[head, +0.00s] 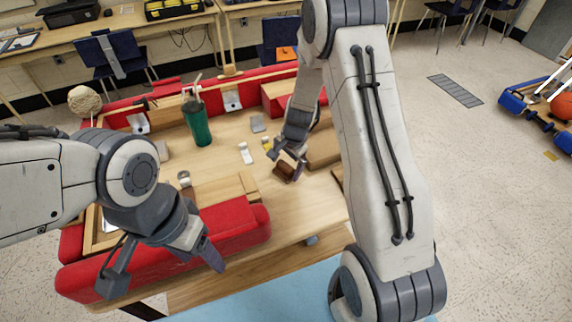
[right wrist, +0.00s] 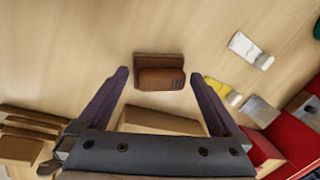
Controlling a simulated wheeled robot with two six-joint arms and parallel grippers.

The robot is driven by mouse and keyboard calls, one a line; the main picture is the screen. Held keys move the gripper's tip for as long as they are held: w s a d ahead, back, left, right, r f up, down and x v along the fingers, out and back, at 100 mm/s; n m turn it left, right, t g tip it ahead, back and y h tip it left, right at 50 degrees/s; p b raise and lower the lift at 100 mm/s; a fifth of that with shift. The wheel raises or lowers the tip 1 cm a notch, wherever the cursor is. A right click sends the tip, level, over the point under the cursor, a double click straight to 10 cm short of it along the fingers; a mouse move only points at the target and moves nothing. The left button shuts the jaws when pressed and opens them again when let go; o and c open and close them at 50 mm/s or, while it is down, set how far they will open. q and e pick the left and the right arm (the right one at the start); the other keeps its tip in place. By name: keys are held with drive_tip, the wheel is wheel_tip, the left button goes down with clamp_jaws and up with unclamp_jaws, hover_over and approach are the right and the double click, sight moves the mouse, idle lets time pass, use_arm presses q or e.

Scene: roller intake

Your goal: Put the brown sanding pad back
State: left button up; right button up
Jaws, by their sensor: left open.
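The brown sanding pad (head: 284,173) lies on the wooden table at the head view's middle. In the right wrist view the pad (right wrist: 161,76) is a dark brown block with a raised part and small dark lines at one end. My right gripper (head: 289,163) is over it. In the right wrist view the right gripper (right wrist: 159,75) is open, with the pad between and just beyond its fingertips; I see no grip on it. My left gripper (head: 162,266) is open and empty over the red padded edge at the front left.
A green cup (head: 197,122) with straws stands at the back. A white item (head: 246,153) and a yellow item (right wrist: 218,88) lie near the pad. Red padded rails (head: 232,220) edge the table. Wooden slats (right wrist: 30,125) show at the wrist view's left.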

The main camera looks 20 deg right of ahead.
sight(292, 171)
wheel_tip(292, 171, up, 12)
drive_tip(key=s+d+p, duration=0.1)
drive_tip(key=s, duration=0.1)
drive_tip(key=s+a+r+n, duration=0.3)
drive_tip(key=s+a+n, duration=0.2)
drive_tip(key=a, duration=0.2)
drive_tip(key=s+a+r+n, duration=0.4)
drive_tip(key=s+a, duration=0.2)
drive_tip(key=s+a+r+n+g, duration=0.1)
drive_tip(key=s+n, duration=0.4)
drive_tip(key=s, duration=0.3)
drive_tip(key=s+a+r+n, duration=0.1)
drive_tip(key=s+a+n, duration=0.1)
drive_tip(key=s+n, duration=0.4)
drive_tip(key=shift+s+a+r+g, duration=0.2)
drive_tip(key=shift+s+a+g, duration=0.15)
drive_tip(key=shift+s, duration=0.5)
drive_tip(key=shift+r+p, duration=1.15)
drive_tip(key=shift+p, duration=0.15)
